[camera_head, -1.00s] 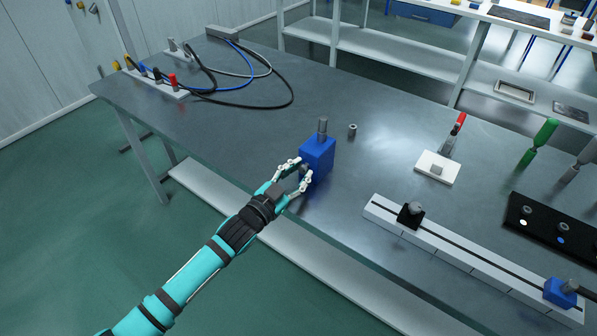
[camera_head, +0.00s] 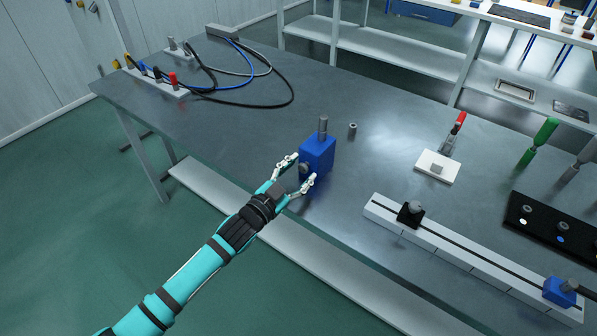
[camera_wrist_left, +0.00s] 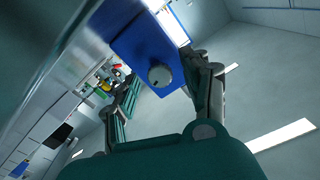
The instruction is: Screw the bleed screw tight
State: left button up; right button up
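The blue block (camera_head: 318,156) stands near the front edge of the grey table, with a grey cylindrical post (camera_head: 323,127) on top. The bleed screw (camera_head: 305,169) is a small round knob on the block's side facing my left arm. In the left wrist view the screw (camera_wrist_left: 160,76) shows as a grey round head with a dark mark on its rim. My left gripper (camera_head: 302,167) is open, one finger on each side of the screw; the wrist view shows gaps between fingers and head. How tightly the screw sits cannot be told. My right gripper is out of view.
A small grey nut-like part (camera_head: 352,129) lies behind the block. A white rail (camera_head: 452,255) with a black slider is to the right, and a white plate (camera_head: 437,168) with a red-handled clamp beyond. Cables (camera_head: 262,100) lie at the back left.

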pick_arm(q)
jog(key=shift+s, duration=0.1)
jog(key=v, duration=1.2)
